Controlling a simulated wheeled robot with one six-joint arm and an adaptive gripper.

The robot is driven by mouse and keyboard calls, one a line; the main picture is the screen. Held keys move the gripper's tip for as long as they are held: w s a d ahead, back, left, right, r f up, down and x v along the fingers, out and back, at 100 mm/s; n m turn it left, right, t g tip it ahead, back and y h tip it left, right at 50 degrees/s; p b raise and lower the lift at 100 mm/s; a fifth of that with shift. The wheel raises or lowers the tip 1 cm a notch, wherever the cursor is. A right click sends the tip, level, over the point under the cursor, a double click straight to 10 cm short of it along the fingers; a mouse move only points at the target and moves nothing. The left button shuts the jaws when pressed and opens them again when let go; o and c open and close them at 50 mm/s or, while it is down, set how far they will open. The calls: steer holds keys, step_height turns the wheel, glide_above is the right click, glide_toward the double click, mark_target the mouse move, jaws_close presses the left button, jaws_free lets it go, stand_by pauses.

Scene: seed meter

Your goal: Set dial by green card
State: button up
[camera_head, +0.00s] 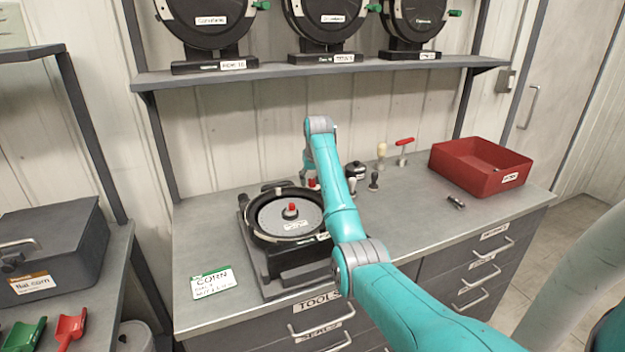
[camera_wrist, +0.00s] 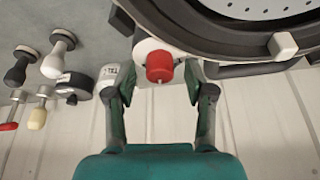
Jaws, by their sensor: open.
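The green-edged card (camera_head: 212,284) lies on the bench at front left; its large word reads CORN and its smaller lines are too small to read. The seed meter (camera_head: 251,235) lies on a dark stand right of it, with a red-topped knob (camera_head: 292,208) at the middle of its pale disc. In the wrist view my gripper (camera_wrist: 161,72) is open, with a red knob (camera_wrist: 160,66) on a white round base between its fingers, beside the meter's rim (camera_wrist: 215,30). I see no clear contact. In the head view my arm partly hides the gripper and this knob.
Several small hand tools and a dark round pot (camera_head: 356,170) stand right of my gripper. A red bin (camera_head: 480,168) sits at the back right of the bench. A shelf (camera_head: 320,70) with several round meters hangs above. The bench's right front is mostly clear.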

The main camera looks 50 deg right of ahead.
jaws_close()
steer(key=shift+m, duration=0.4)
steer(key=m+g, duration=0.1)
steer(key=m, duration=0.3)
steer(key=shift+w+a+g+h, duration=0.1)
steer(key=shift+g+h, duration=0.3)
steer(key=shift+m+g, duration=0.7)
steer(key=shift+m, duration=1.3)
jaws_free()
